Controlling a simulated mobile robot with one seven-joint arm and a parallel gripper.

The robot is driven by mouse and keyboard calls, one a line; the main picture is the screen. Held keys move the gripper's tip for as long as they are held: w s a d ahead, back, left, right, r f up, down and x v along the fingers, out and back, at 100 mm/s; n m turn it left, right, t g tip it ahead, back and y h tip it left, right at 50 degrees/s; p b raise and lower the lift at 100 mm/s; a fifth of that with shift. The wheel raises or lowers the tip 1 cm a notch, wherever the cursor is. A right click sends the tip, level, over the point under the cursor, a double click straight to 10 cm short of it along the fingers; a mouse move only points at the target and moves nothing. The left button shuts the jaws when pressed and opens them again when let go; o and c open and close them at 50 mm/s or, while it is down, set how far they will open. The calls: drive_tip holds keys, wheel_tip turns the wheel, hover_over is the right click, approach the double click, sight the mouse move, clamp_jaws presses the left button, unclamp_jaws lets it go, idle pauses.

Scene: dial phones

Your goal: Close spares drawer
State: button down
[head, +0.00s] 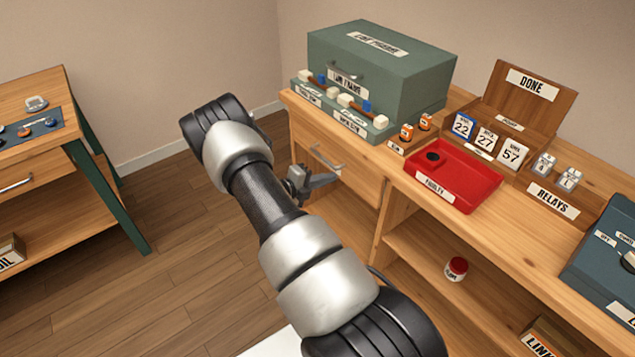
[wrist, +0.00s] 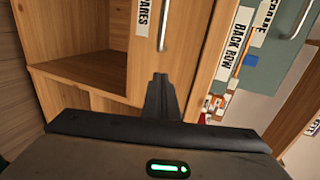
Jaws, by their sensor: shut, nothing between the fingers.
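The spares drawer (head: 358,178) is a pale wooden front with a metal bar handle, under the left end of the workbench. In the wrist view, the drawer front (wrist: 192,60) shows its handle and a white label, partly cut off at the top and ending in "ARES". The front looks close to the bench body; I cannot tell whether it is flush. My gripper (head: 328,181) is shut and empty, just in front of the drawer front, below the handle. In the wrist view, my fingertips (wrist: 160,80) point at the drawer front; contact is unclear.
A green case (head: 405,85) and a rack stand on the bench above the drawer. A red tray (head: 470,170) sits to the right. An open shelf with a small red jar (head: 456,268) is below. Another bench (head: 70,150) stands left, with clear floor between.

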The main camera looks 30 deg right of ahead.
sight(353, 165)
drive_tip(key=x, duration=0.6)
drive_tip(key=shift+d+r+b, duration=0.1)
drive_tip(key=shift+r+b, duration=0.2)
drive_tip(key=shift+d, duration=0.5)
drive_tip(key=d, duration=0.2)
drive_tip(key=d+b, duration=0.1)
drive_tip(key=d, duration=0.1)
drive_tip(key=shift+w+b, duration=0.2)
drive_tip(key=shift+b, duration=0.1)
drive_tip(key=shift+d+r, duration=0.25)
drive_tip(key=shift+d, duration=0.05)
